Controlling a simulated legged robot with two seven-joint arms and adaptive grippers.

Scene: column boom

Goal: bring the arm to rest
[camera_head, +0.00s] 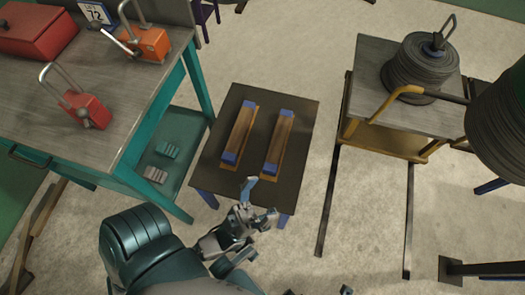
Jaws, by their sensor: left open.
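My left arm comes in from the bottom left, with a dark teal rounded link and a grey wrist. My left gripper (259,203) is open at the near edge of a small dark table (218,177). Its fingers are spread and I see nothing between them. From this view I cannot tell how far above the table edge it is. My right gripper is not clearly seen; only small dark bits show at the bottom edge.
Two wooden bars with blue ends, the left (240,135) and right (278,142), lie on the small table. A teal workbench (130,95) with red and orange tools stands left. A yellow cart (380,135) carries a cable coil (415,70) at right. Floor between is partly clear.

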